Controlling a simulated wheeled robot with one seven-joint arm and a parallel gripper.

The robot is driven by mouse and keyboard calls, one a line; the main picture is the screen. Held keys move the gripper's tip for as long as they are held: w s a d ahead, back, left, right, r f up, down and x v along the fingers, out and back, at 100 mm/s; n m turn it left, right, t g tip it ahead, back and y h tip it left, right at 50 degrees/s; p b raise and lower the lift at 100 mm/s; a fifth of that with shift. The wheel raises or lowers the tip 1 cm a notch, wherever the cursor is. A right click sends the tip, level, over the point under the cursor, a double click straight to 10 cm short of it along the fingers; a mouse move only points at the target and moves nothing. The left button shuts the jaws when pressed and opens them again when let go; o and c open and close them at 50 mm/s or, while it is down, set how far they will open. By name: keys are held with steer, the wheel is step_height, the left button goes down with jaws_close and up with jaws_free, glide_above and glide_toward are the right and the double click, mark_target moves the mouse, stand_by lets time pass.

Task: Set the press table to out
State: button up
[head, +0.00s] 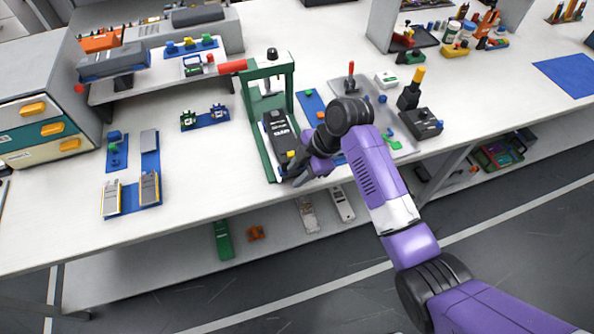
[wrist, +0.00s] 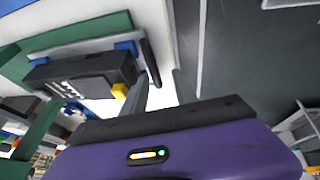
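The press has a green frame (head: 249,98) with a red lever (head: 233,66). Its black press table (head: 278,127) lies low in the frame, running toward the bench's front edge, with a yellow block (head: 291,154) near its front end. In the wrist view the black table (wrist: 85,73) and yellow block (wrist: 119,91) show at the left. A dark bar (wrist: 151,62) stands across the table's front. My gripper (head: 297,176) is at the table's front end. Its two fingers (wrist: 160,76) are apart, with the bar close to the left fingertip; contact cannot be told.
A blue mat with cells (head: 150,188) lies left of the press. Below is a shelf (head: 180,262) with several devices. The floor in front is clear.

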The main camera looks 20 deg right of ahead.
steer(key=shift+r, duration=0.1)
steer(key=b+v, duration=0.1)
steer(key=v, duration=0.6)
steer(key=shift+r, duration=0.3)
steer(key=shift+d, duration=0.1)
